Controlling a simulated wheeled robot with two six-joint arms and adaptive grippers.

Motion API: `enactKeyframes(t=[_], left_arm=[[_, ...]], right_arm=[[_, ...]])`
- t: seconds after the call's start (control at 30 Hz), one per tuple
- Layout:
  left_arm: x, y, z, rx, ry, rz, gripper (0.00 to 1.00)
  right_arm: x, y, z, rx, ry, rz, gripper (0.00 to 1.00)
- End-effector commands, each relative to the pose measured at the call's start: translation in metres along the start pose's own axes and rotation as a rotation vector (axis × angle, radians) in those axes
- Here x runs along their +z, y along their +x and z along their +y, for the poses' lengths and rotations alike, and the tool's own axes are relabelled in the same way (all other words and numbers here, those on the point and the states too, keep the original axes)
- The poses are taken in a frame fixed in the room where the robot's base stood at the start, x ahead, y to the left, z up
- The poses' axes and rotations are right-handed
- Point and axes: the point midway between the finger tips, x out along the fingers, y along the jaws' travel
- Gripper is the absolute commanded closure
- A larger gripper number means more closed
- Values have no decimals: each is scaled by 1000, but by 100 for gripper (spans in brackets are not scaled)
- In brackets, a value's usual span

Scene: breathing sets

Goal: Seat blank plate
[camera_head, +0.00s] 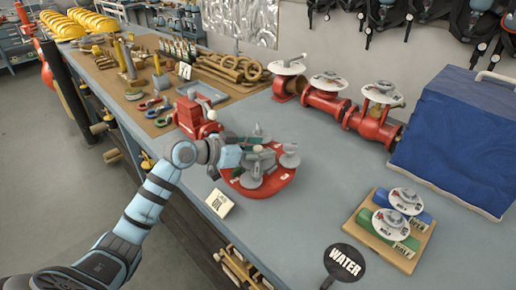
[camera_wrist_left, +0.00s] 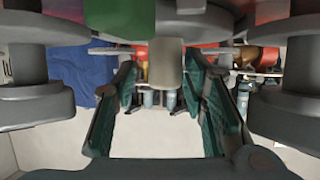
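Large grey knob shapes (camera_wrist_left: 38,100) flank the fingers. A green piece (camera_wrist_left: 118,14) shows at the top. I cannot tell which piece is the blank plate; the gripper partly hides the fixture. My right gripper is not in view.
A red machine part (camera_head: 196,115) stands just behind the fixture. Red pipe fittings with white discs (camera_head: 325,97) line the wall. A blue covered box (camera_head: 455,140) and a wooden tray (camera_head: 412,257) are at right. A "WATER" sign (camera_head: 345,262) stands in front.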

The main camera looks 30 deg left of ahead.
Motion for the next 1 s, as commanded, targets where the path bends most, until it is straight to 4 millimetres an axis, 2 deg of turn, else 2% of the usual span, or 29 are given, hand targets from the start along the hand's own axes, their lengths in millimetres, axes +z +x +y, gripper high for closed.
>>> enactKeyframes(t=[0.5, 0.57, 0.8, 1.0], left_arm=[[-1, -4, -4, -11, 8, 0, 55], [-1, -11, -4, -13, 10, 0, 55], [-1, -60, -1, -13, 14, -7, 55], [-3, -74, 3, -5, 11, -1, 55]], right_arm=[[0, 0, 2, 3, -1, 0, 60], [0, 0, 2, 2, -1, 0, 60], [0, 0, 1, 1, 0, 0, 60], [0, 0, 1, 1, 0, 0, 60]])
